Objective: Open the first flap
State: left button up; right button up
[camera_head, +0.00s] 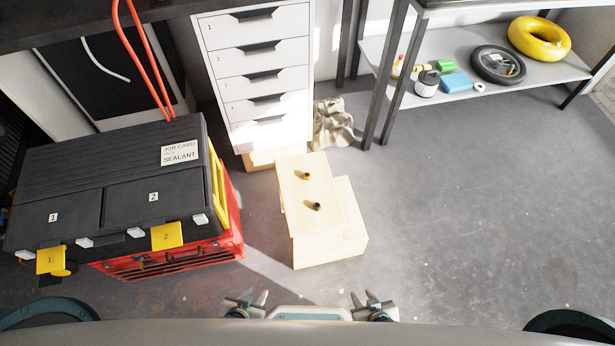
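A black toolbox lid (90,165) lies over a red crate-like box (190,260) at the left. The first flap (50,222), labelled 1, is the lid's front left panel and lies flat and shut. The second flap (150,202), labelled 2, lies flat beside it. A yellow tab marked 1 (50,260) hangs at the first flap's front edge; a yellow tab marked 2 (168,236) is at the second's. My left gripper (251,297) is open and empty at the bottom, right of the box. My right gripper (365,299) is open and empty further right.
Pale wooden blocks (335,235) with two small dark knobs stand on the floor in the middle. A white drawer unit (258,70) is behind them. The floor (470,210) at the right is clear below a shelf (430,101).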

aim_at(45, 222)
jog(key=u, duration=2.05)
